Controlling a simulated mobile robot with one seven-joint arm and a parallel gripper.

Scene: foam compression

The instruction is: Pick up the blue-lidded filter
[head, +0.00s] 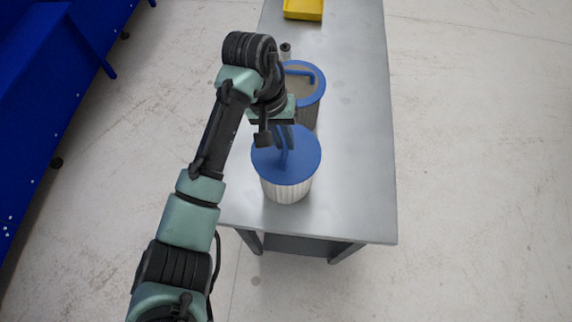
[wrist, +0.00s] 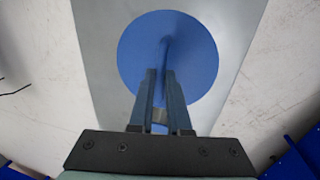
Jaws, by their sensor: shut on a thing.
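The blue-lidded filter (head: 287,172) has a white pleated body and a flat round blue lid with a raised blue handle. It is upright at the near end of the grey table in the head view; whether its base touches the table cannot be told. Its lid (wrist: 195,62) fills the middle of the wrist view. My gripper (head: 284,140) is over the lid, shut on the filter's handle. In the wrist view my gripper (wrist: 160,75) has its two fingertips close together on either side of the handle. The fingers hide part of the handle.
A second container (head: 318,94) with a blue rim and blue handle stands just behind the filter. A small dark-topped object (head: 286,48) stands beyond it. A yellow tray (head: 303,10) is at the far end. The right side of the table (head: 360,130) is clear.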

